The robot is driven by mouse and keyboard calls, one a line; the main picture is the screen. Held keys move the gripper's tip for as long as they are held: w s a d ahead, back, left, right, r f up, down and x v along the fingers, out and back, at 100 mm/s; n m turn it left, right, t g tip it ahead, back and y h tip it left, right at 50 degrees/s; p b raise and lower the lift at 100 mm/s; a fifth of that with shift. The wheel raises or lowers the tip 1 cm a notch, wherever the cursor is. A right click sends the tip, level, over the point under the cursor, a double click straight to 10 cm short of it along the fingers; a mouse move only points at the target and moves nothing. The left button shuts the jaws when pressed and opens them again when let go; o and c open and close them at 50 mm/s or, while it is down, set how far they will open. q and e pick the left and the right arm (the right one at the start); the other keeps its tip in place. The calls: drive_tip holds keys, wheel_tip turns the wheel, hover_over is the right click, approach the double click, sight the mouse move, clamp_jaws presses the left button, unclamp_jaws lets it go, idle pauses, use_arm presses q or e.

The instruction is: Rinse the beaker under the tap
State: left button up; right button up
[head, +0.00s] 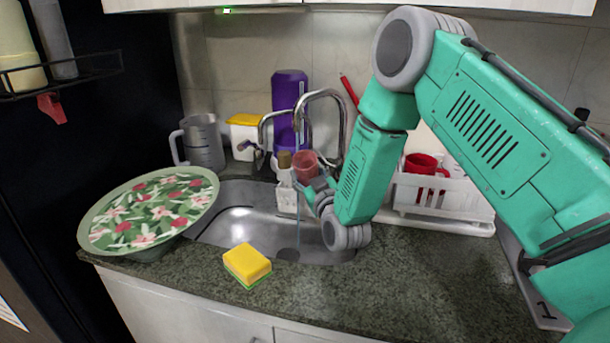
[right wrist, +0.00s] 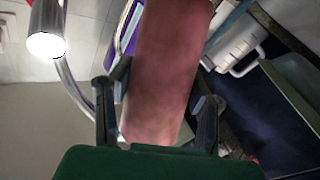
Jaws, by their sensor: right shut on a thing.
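The beaker (head: 305,164), a reddish translucent cup, is held above the sink (head: 222,230). My right gripper (head: 309,184) is shut on it from the right. In the right wrist view the beaker (right wrist: 168,65) fills the space between the two fingers of the gripper (right wrist: 160,112). The tap (head: 327,94) is a curved chrome spout behind the beaker. A thin bluish stream of water (head: 298,130) falls from it past or into the beaker; I cannot tell which. The tap's spout end (right wrist: 46,42) also shows in the right wrist view. My left gripper is not in view.
A yellow-green sponge (head: 247,264) lies at the sink's front edge. A floral tray (head: 150,209) overhangs its left side. A metal jug (head: 203,143), a purple bottle (head: 289,95) and a white bottle (head: 286,190) stand around the sink. A white rack (head: 440,196) holds a red mug (head: 424,166).

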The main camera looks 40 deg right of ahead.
drive_tip(key=shift+s+d, duration=0.15)
drive_tip(key=shift+d, duration=0.25)
drive_tip(key=shift+a, duration=0.15)
drive_tip(key=shift+w+a, duration=0.3)
drive_tip(key=shift+a, duration=0.2)
drive_tip(key=shift+d, duration=0.15)
drive_tip(key=shift+s+d, duration=0.3)
drive_tip(key=shift+d, duration=0.15)
drive_tip(key=shift+a, duration=0.1)
drive_tip(key=shift+w+a, duration=0.3)
drive_tip(key=shift+a, duration=0.2)
